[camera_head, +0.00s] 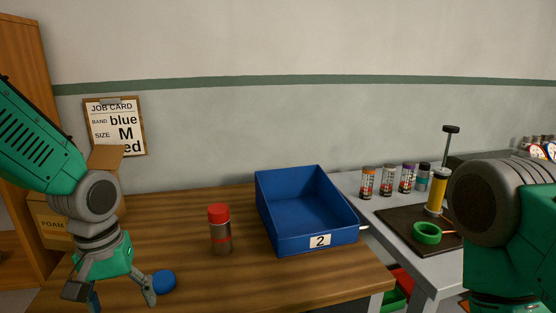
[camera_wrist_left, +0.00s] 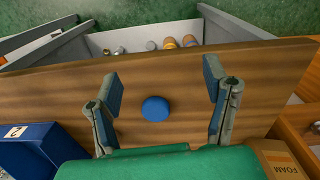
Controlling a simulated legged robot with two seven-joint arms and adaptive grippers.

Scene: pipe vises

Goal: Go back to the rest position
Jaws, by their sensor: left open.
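My left gripper (camera_head: 120,297) is open and empty, pointing down at the left part of the wooden table in the head view. In the left wrist view its two spread fingers (camera_wrist_left: 162,88) frame a round blue cap (camera_wrist_left: 155,108) on the table. The cap (camera_head: 164,281) shows just right of the gripper in the head view, and nothing grips it. My right arm fills the right edge of the head view; its gripper is out of the picture.
A red-capped cylinder (camera_head: 220,230) stands upright on the table, left of a blue bin (camera_head: 290,238) marked 2. A FOAM box (camera_head: 53,222) is behind my left arm. On the grey bench are several small containers (camera_head: 368,182), a yellow cylinder (camera_head: 437,190) and a green ring (camera_head: 427,232).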

